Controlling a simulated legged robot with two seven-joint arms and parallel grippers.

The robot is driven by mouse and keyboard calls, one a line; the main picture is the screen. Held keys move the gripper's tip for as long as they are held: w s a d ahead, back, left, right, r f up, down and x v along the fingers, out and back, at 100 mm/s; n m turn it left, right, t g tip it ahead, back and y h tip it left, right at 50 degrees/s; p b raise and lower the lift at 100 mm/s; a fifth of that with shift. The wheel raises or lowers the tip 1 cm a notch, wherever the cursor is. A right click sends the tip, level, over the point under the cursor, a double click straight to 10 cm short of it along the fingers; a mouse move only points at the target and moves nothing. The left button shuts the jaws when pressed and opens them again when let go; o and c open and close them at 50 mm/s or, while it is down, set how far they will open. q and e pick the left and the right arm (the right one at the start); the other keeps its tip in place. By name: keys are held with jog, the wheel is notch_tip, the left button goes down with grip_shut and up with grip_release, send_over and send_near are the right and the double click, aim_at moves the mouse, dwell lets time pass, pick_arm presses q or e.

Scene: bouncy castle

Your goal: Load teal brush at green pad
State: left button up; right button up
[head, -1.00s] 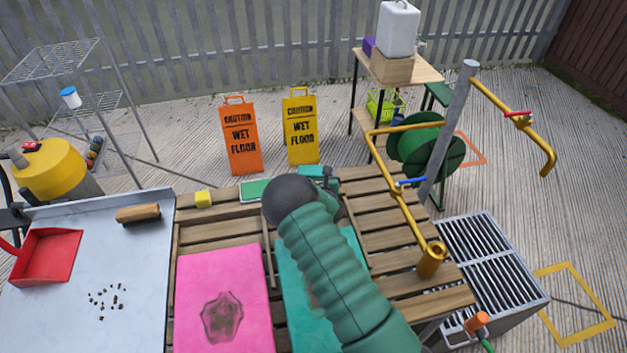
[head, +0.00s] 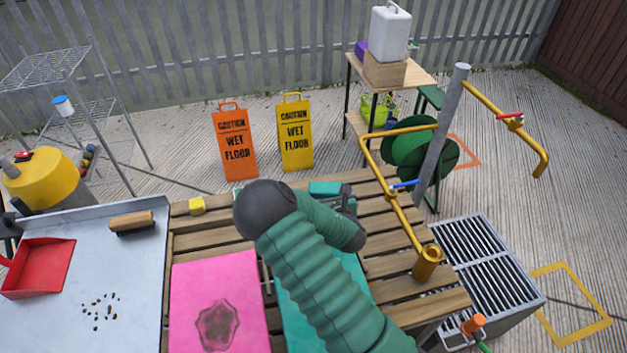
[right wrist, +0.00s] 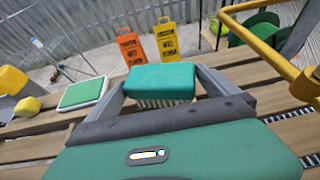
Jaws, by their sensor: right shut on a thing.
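The teal brush (head: 325,188) is at the back of the slatted wooden table in the head view. My right gripper (right wrist: 162,84) is shut on it; in the right wrist view the teal block (right wrist: 160,76) sits between the fingers with its pale bristles pointing down. Whether the bristles touch the slats is unclear. The green pad (right wrist: 82,93), in a white-rimmed tray, lies to the left of the brush, apart from it. In the head view my dark elbow and green arm hide the pad. My left gripper is not in view.
A yellow sponge (head: 196,205) lies on the table's back left. Pink (head: 215,285) and teal (head: 352,277) sheets lie at the front, the teal one partly under my arm. A yellow pipe (head: 395,190) rises on the right. Two wet-floor signs (head: 295,135) stand behind.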

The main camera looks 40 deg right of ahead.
jog(key=s, duration=0.2)
jog(key=s+a, duration=0.1)
jog(key=s, duration=0.1)
jog(key=shift+s+r, duration=0.15)
jog(key=shift+r, duration=0.05)
jog(key=w+a+n+y, duration=0.1)
jog(key=w+a+y, duration=0.1)
jog(key=w, duration=0.2)
jog(key=w+a+n+t+y, duration=0.1)
jog(key=w+a+n+y, duration=0.1)
jog(key=w, duration=0.3)
jog(key=w+a+n+t+y, duration=0.1)
jog(key=w+a+n, duration=0.1)
jog(key=w, duration=0.3)
jog(key=shift+w+a+f+y+p, duration=0.1)
jog(key=shift+w+a+y+p, duration=0.1)
jog(key=shift+a, duration=0.15)
jog(key=shift+w+a+f+y+p, duration=0.1)
jog(key=shift+a+y+p, duration=0.1)
jog(key=shift+a, duration=0.15)
jog(key=w+a+r+n+y, duration=0.4)
jog(key=w+a, duration=0.1)
jog(key=w, duration=0.3)
jog(key=shift+w+d+f+b, duration=0.1)
jog(key=shift+f+b, duration=0.6)
jog(key=shift+f, duration=0.7)
jog(key=shift+w+d+f+b, duration=0.1)
jog(key=shift+f+b, duration=0.55)
jog(key=shift+f, duration=0.75)
jog(key=shift+f+b, duration=0.45)
